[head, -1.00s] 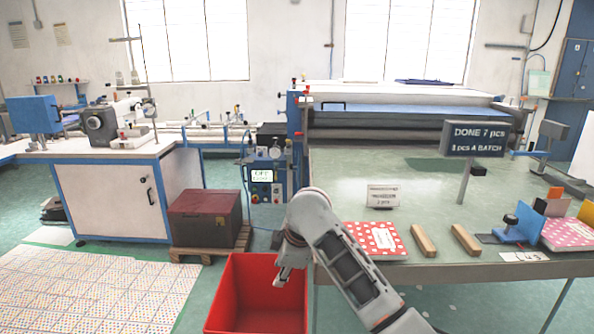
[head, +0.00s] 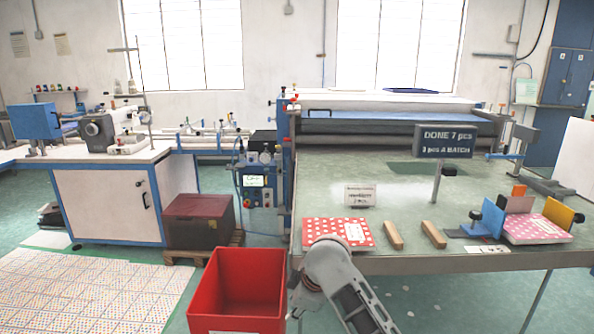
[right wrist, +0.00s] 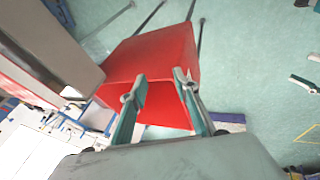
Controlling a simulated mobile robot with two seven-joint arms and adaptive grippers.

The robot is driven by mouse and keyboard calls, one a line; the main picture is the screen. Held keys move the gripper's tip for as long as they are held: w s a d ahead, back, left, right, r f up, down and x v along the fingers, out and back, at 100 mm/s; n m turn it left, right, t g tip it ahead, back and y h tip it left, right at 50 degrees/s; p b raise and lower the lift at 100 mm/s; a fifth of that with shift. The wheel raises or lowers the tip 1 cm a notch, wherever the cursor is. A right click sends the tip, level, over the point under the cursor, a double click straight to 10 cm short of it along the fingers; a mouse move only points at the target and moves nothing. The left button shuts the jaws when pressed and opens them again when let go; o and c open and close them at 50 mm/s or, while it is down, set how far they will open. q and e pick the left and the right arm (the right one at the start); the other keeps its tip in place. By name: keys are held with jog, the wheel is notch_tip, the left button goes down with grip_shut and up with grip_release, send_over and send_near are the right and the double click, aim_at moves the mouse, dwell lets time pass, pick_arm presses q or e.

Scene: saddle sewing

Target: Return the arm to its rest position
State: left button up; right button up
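My right arm shows at the bottom centre of the head view, bent in front of the table's near edge. My right gripper (head: 298,304) is low beside the right side of the red crate (head: 238,285), partly hidden by my arm. In the right wrist view the gripper (right wrist: 158,86) has its two fingers apart with nothing between them, and the red crate (right wrist: 165,55) lies beyond them. My left arm and gripper are not in view.
The green-topped table (head: 420,205) carries a red dotted packet (head: 338,233), two wooden bars (head: 393,235), a small sign (head: 360,195) and a blue fixture (head: 490,218). A brown box (head: 198,222) stands on a pallet at left.

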jog(key=s+d+f+m+t+h, duration=0.1)
jog(key=s+d+f+m+h, duration=0.15)
jog(key=s+d+f, duration=0.5)
jog(key=s+d+f+m+t+h, duration=0.1)
jog(key=s+d+f+m, duration=0.35)
jog(key=s+d, duration=0.6)
jog(key=s+d+r+m+h, duration=0.1)
jog(key=s+d+r+h, duration=0.15)
jog(key=s+d, duration=0.65)
jog(key=s+d+r+m+h, duration=0.1)
jog(key=s+d+r+h, duration=0.15)
jog(key=s+d, duration=0.55)
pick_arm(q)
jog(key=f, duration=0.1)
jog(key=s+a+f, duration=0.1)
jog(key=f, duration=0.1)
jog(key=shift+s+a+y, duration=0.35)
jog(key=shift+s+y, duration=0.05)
pick_arm(e)
jog(key=w+a+f+m+t+y, duration=0.1)
jog(key=a+f+t+y, duration=0.1)
jog(key=a+f, duration=0.4)
jog(key=w+a+f+m+t+y, duration=0.1)
jog(key=a+f+y, duration=0.4)
jog(key=f, duration=0.6)
jog(key=shift+w+a+m+t, duration=0.4)
jog(key=shift+w+a+m, duration=0.15)
jog(key=shift+m, duration=0.15)
